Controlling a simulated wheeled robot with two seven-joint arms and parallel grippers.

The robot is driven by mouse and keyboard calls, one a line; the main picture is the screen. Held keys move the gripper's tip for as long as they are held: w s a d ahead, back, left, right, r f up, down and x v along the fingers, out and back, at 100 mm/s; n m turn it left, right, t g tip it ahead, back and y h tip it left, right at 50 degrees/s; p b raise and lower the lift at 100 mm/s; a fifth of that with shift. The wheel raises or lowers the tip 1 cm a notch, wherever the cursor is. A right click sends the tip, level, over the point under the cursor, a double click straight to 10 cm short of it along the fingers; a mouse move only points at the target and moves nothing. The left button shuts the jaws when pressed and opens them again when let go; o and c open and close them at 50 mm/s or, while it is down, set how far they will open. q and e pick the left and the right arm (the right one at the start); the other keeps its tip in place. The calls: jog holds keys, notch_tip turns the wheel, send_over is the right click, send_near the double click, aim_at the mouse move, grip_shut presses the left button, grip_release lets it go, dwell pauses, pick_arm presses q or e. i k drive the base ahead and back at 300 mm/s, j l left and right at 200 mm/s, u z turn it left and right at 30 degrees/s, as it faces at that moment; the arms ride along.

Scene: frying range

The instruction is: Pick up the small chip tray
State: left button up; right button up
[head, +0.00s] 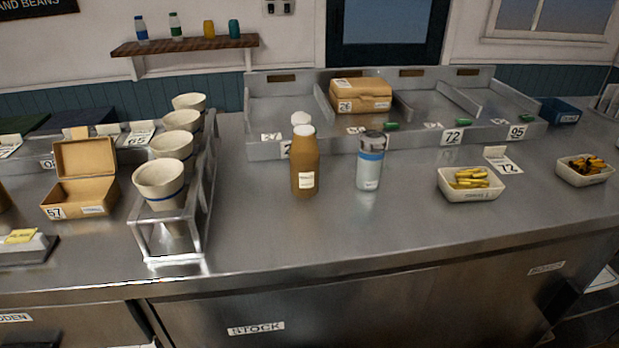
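A small white tray of yellow chips (470,194) sits on the steel counter, right of centre. Another white tray (585,181), holding darker brown and orange pieces, sits at the far right. The pictures do not show which of the two the task names. Neither of my grippers shows in the head view.
A brown bottle (305,168) and a silver-topped shaker (370,163) stand left of the chip tray. A rack of cups (170,222) and an open box (80,196) are at left. The counter's front middle is clear.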

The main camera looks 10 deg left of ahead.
aim_at(583, 170)
jog(key=z, duration=1.25)
